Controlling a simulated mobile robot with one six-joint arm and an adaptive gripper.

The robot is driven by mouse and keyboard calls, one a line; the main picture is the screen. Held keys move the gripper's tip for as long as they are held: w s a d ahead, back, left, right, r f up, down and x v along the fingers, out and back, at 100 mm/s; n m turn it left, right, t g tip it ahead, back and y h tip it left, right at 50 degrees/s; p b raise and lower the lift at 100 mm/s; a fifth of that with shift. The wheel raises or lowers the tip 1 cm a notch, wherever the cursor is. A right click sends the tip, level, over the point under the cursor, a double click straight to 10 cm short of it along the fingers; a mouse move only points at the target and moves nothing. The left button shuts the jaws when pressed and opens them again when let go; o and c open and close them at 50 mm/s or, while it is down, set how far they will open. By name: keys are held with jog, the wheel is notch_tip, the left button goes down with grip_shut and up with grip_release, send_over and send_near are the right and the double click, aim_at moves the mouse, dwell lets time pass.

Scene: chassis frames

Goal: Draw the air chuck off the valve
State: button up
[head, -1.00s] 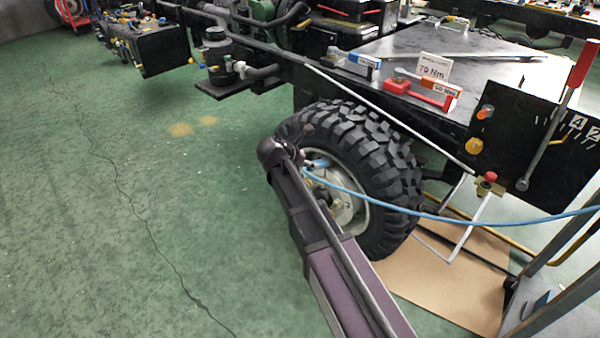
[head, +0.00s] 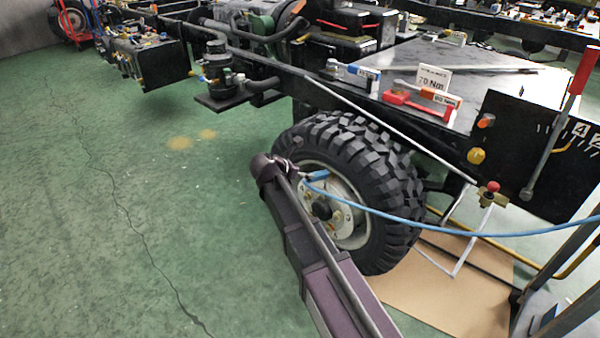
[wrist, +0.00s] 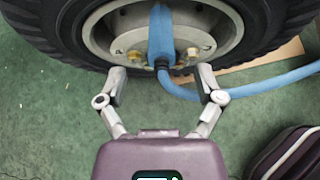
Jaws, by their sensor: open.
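The blue air chuck (wrist: 161,38) stands in front of the wheel hub in the wrist view, with a dark fitting at its lower end. It also shows as a small blue piece by the rim in the head view (head: 318,176). A blue hose (head: 440,219) runs from it to the right. My gripper (wrist: 160,84) is open and empty, its fingers spread left and right of the chuck's lower end and apart from it. The valve is hidden behind the chuck, and I cannot tell how they join.
The big black tyre (head: 392,170) and pale rim (wrist: 105,35) surround the chuck. A dark chassis rail and plate lie above, with a red-handled lever (head: 560,110) at right. A cardboard sheet (head: 440,290) lies below the wheel. Green floor (head: 90,230) is clear at left.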

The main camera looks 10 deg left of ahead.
aim_at(315, 173)
jog(key=shift+b+x, duration=2.2)
jog(key=shift+x, duration=1.85)
jog(key=shift+c, duration=0.2)
grip_shut()
jog(key=shift+p+v, duration=1.5)
jog(key=shift+v, duration=1.1)
jog(key=shift+p+v, duration=1.65)
jog(key=shift+v, duration=1.25)
